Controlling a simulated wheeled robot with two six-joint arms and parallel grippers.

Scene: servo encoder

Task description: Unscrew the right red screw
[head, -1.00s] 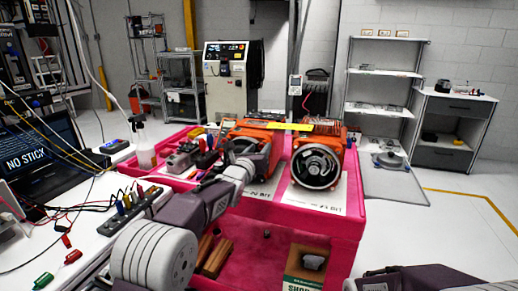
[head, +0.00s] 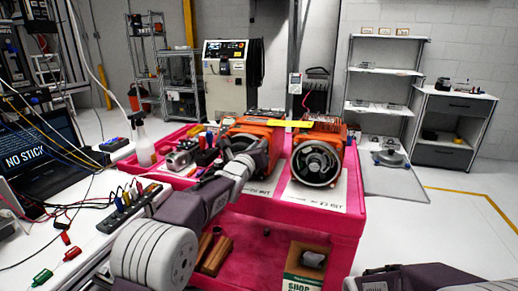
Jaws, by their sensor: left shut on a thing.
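Two orange servo motors stand side by side on the pink cart (head: 352,212). The right motor (head: 318,162) faces me with its dark round end open to view. The left motor (head: 262,128) is partly hidden by my left arm. No red screw can be made out on either motor at this size. My left gripper (head: 238,148) is at the front of the left motor, largely hidden by its own wrist. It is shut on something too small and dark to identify. My right arm shows only at the bottom right edge, its gripper out of view.
Small tools and a spray bottle (head: 143,140) are on the cart's left side. A cardboard box (head: 305,268) sits on its lower level. A bench with cables and a laptop (head: 48,150) is at left. Floor is free at right, before the shelf (head: 384,72).

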